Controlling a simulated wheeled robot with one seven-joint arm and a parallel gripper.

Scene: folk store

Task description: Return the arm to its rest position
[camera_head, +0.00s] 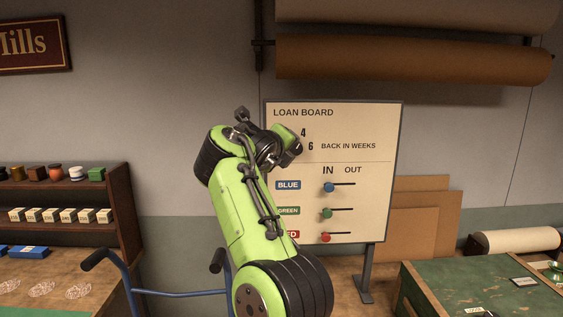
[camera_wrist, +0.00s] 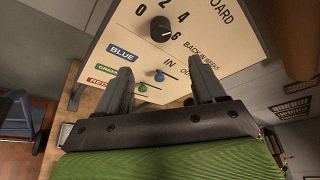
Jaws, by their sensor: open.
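My gripper (camera_wrist: 162,92) shows in the wrist view with its two dark fingers apart and nothing between them. It faces the loan board (camera_wrist: 229,46), a cream panel with a dark knob (camera_wrist: 161,29) and BLUE, GREEN and RED rows. In the head view my green arm is raised in front of the board (camera_head: 385,130) and hides part of its left side. The blue slider (camera_head: 328,187), green slider (camera_head: 327,213) and red slider (camera_head: 326,238) sit under IN, at the left of their slots. The fingers appear apart from the board; the exact gap is unclear.
A shelf (camera_head: 126,215) with small pots and boxes stands at left. Blue handlebars (camera_head: 180,292) are low beside my arm. A green-topped table (camera_head: 450,290) is at lower right, with brown panels (camera_head: 425,215) behind. Large rolls (camera_head: 410,60) hang above the board.

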